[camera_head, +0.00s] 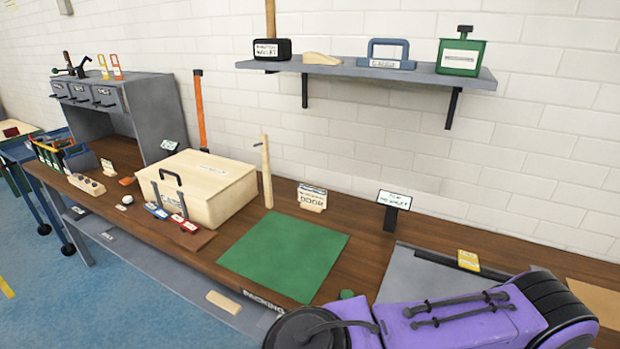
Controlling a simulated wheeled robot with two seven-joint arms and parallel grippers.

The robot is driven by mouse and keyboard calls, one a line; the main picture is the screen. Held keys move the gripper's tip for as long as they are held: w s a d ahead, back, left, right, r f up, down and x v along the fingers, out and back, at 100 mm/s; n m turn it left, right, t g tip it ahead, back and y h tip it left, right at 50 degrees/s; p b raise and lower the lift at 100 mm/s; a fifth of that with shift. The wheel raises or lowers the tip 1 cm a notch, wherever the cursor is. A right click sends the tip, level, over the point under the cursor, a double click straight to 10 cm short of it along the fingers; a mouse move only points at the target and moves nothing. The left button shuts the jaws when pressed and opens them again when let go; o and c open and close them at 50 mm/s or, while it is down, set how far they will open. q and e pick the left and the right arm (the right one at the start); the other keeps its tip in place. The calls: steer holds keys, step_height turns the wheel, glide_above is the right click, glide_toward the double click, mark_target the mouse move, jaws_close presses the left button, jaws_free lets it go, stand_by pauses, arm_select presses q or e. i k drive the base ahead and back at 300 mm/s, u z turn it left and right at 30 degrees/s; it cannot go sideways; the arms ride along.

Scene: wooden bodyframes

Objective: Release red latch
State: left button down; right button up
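A pale wooden box (205,190) with a closed lid and a dark handle (171,178) stands on the brown workbench. Two grey upright strips run down its front. At the foot of the front are a small blue piece with a white label (156,210) and a small red piece with a white label (183,222); they are too small to tell whether either latch is fastened. My purple right arm (450,315) crosses the lower right, well away from the box. Neither gripper shows.
A green mat (285,255) lies clear to the right of the box. A wooden stick (266,172) stands behind the box's right side. A grey drawer cabinet (110,100) stands at the left. A wall shelf (340,68) holds several items above the bench (340,225).

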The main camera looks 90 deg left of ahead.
mark_target(189, 226)
steer(key=u, duration=2.85)
